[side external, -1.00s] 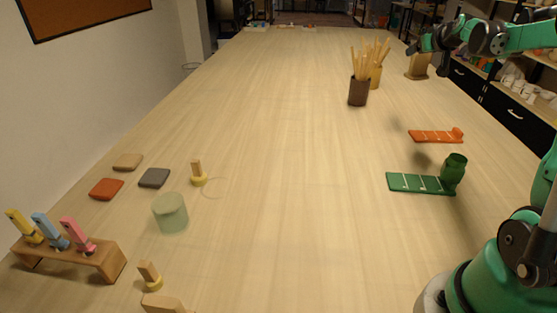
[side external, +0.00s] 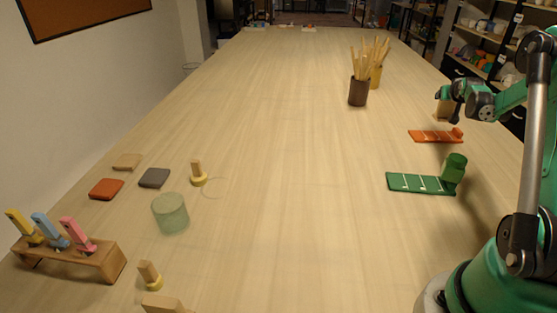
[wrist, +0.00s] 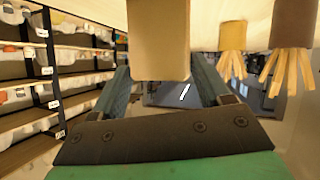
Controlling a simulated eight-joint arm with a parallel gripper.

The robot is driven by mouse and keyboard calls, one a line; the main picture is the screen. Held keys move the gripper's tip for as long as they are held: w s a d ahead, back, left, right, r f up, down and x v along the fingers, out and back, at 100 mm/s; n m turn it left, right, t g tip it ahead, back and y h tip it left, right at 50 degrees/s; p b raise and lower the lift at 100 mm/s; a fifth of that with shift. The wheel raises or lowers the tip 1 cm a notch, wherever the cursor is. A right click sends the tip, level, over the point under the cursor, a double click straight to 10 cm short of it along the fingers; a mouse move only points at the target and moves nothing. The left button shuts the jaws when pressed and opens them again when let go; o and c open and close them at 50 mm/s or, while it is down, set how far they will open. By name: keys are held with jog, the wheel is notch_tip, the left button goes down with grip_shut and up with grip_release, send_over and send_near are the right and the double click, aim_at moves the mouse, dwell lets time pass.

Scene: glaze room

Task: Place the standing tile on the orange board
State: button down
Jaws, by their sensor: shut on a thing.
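The tan tile (side external: 443,109) is upright in my gripper (side external: 455,92), at the right of the side external view. In the wrist view the tile (wrist: 158,40) fills the space between the two fingers of my gripper (wrist: 158,80). The orange board (side external: 430,136) lies flat on the table, with pale cross lines and an orange raised piece at its right end. In the side external view the tile's lower edge appears just above and behind the board's right part, apart from it. How high it hangs cannot be told.
A green board (side external: 410,183) with a green cylinder (side external: 453,168) lies in front. A brown cup (side external: 358,92) and a yellow cup (side external: 376,76) of sticks stand behind left. The middle is clear.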

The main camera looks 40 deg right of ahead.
aim_at(444, 114)
notch_tip(444, 114, down, 5)
jog(key=shift+f, duration=0.2)
grip_release()
